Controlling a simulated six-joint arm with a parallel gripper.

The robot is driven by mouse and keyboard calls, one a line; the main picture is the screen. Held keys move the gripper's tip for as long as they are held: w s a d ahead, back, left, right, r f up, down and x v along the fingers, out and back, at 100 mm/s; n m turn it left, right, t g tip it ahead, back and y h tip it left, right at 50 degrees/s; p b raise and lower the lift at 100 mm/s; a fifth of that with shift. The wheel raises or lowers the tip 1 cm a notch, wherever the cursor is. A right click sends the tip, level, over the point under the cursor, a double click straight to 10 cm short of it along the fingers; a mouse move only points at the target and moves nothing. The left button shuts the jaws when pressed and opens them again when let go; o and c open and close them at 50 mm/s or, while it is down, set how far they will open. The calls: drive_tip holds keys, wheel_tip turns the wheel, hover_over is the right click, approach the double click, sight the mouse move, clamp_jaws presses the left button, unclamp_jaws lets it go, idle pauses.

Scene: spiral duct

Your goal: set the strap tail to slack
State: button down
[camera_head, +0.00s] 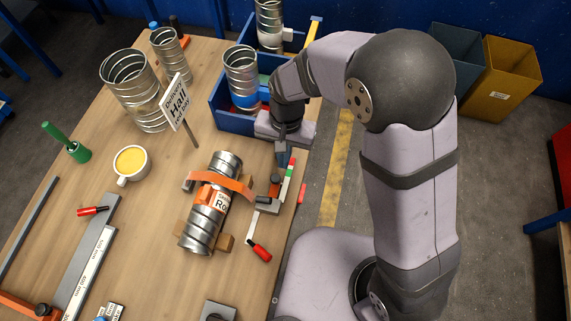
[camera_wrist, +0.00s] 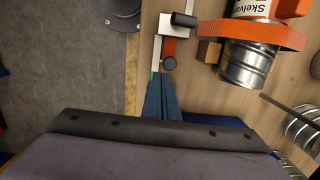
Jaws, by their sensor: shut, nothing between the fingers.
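A spiral duct (camera_head: 205,222) lies on wooden blocks on the bench, with an orange strap (camera_head: 228,182) across it; the strap also shows in the wrist view (camera_wrist: 250,33). Contact cannot be told.
A red-handled lever (camera_head: 260,251) lies in front of the grey block. A blue bin (camera_head: 228,120) with duct pieces stands behind my gripper.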

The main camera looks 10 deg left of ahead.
sight(276, 180)
drive_tip(key=w+d+r+n+g+y+b, duration=0.1)
drive_tip(key=w+d+n+g+y+b, duration=0.15)
drive_tip(key=w+n+b, duration=0.4)
drive_tip(key=w+d+n+g+y+b, duration=0.1)
drive_tip(key=w+d+n+y, duration=0.25)
drive_tip(key=n, duration=0.65)
drive_tip(key=x, duration=0.3)
drive_tip(key=p+x, duration=0.1)
drive_tip(key=x, duration=0.6)
drive_tip(key=shift+s+d+f, duration=0.1)
drive_tip(key=shift+s+d, duration=0.05)
drive_tip(key=shift+s, duration=0.25)
drive_tip(key=s, duration=0.1)
drive_tip(key=s+p, duration=0.1)
drive_tip(key=shift+s+a, duration=0.35)
drive_tip(key=shift+s+a+p, duration=0.15)
drive_tip(key=shift+s+p, duration=0.15)
drive_tip(key=shift+s, duration=0.15)
